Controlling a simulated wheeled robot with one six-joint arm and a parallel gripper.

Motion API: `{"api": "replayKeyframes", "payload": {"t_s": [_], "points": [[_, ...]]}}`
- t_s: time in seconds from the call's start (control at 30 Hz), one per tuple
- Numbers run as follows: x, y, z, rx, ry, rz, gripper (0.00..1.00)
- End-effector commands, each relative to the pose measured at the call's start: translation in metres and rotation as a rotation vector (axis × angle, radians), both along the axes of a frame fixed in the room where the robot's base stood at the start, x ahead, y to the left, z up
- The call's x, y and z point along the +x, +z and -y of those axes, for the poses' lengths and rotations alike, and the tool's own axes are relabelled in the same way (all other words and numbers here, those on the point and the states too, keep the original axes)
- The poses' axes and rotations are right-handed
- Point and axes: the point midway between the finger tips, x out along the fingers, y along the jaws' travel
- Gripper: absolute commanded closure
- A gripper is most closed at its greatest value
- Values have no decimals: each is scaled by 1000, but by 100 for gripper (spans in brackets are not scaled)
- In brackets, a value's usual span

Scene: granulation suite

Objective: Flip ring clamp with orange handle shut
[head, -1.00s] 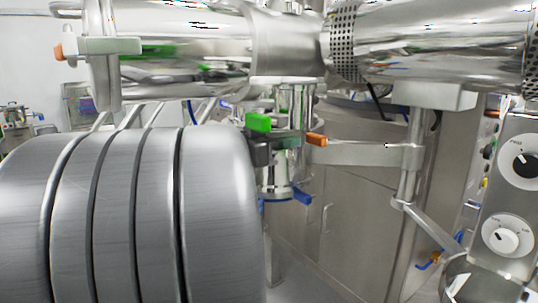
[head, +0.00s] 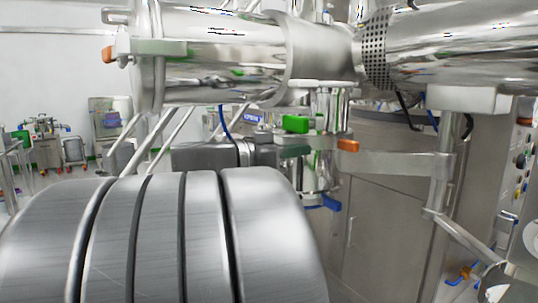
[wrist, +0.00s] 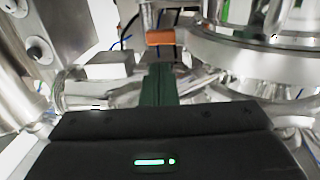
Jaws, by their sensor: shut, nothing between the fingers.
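An orange handle (head: 348,145) sits near the middle of the head view, at the left end of a flat metal band that runs right to a post. It also shows in the wrist view (wrist: 160,37), just beyond my fingertips. My gripper (head: 309,141) is to the left of this handle in the head view, its dark green fingers pointing right. In the wrist view my gripper (wrist: 160,68) has its fingers together and empty, with no clear contact with the handle. How far the clamp's ring is open cannot be told.
A green handle (head: 296,123) is just above my fingers. A blue handle (head: 324,202) is below. A second orange handle (head: 109,53) is on the horizontal steel cylinder (head: 215,62) at upper left. A vertical post (head: 445,165) and a panel with knobs (head: 521,165) stand at right.

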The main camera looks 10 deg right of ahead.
Motion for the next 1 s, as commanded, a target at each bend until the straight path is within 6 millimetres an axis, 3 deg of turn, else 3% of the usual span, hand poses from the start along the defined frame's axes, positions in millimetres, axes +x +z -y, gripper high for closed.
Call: {"api": "replayKeyframes", "payload": {"t_s": [0.3,0.5,1.0], "points": [[-15,0,-45,1,5,0,100],[-22,0,-64,0,3,0,100],[-26,0,-72,1,0,-1,100]]}}
